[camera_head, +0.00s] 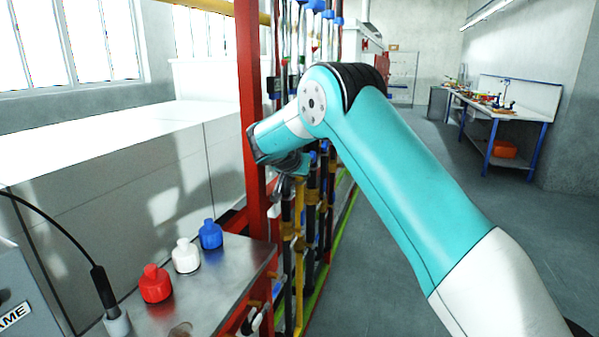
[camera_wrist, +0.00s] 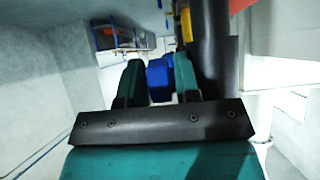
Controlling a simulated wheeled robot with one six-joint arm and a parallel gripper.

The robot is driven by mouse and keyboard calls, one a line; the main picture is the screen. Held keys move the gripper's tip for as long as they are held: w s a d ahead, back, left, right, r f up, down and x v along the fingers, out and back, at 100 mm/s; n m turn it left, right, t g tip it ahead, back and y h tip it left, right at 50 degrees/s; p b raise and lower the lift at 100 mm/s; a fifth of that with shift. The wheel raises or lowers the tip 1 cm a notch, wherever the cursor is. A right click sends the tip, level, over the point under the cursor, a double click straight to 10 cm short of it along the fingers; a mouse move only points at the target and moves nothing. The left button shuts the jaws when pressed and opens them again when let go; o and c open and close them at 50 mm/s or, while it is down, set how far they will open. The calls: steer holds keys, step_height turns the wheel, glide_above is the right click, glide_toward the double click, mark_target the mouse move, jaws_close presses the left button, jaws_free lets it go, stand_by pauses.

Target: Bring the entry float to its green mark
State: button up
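My gripper (camera_wrist: 158,66) shows in the wrist view with its two teal fingers apart. A blue piece (camera_wrist: 159,80) fills the gap between them; I cannot tell whether the fingers press on it or it lies just beyond. In the head view my arm reaches to a rack of upright coloured pipes (camera_head: 312,205), and the fingers are not clearly visible there. I cannot tell which part is the entry float. I cannot make out its green mark; a green strip (camera_head: 343,212) runs low along the rack.
A red post (camera_head: 252,110) stands close beside my wrist. A metal bench (camera_head: 215,285) at front left holds a red bottle (camera_head: 155,284), a white bottle (camera_head: 186,256) and a blue bottle (camera_head: 210,235). The floor to the right is clear up to a far workbench (camera_head: 505,112).

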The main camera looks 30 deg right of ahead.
steer(key=b+v, duration=0.4)
steer(key=v, duration=1.3)
steer(key=shift+r, duration=0.2)
steer(key=shift+s+a, duration=0.1)
steer(key=shift+a, duration=0.05)
steer(key=s+a+f+n+g+y, duration=0.2)
steer(key=s+a+n, duration=0.4)
steer(key=s, duration=0.6)
steer(key=s+a+f+n+g+y, duration=0.2)
steer(key=s+a+f+n+y, duration=0.2)
steer(key=s, duration=0.8)
steer(key=s+a+f+n+g+y, duration=0.2)
steer(key=s+a+f+n+y, duration=0.2)
steer(key=s, duration=0.9)
steer(key=a+n+y, duration=0.2)
steer(key=a+n, duration=0.1)
steer(key=shift+a+n+g+y, duration=0.3)
steer(key=shift+a, duration=0.1)
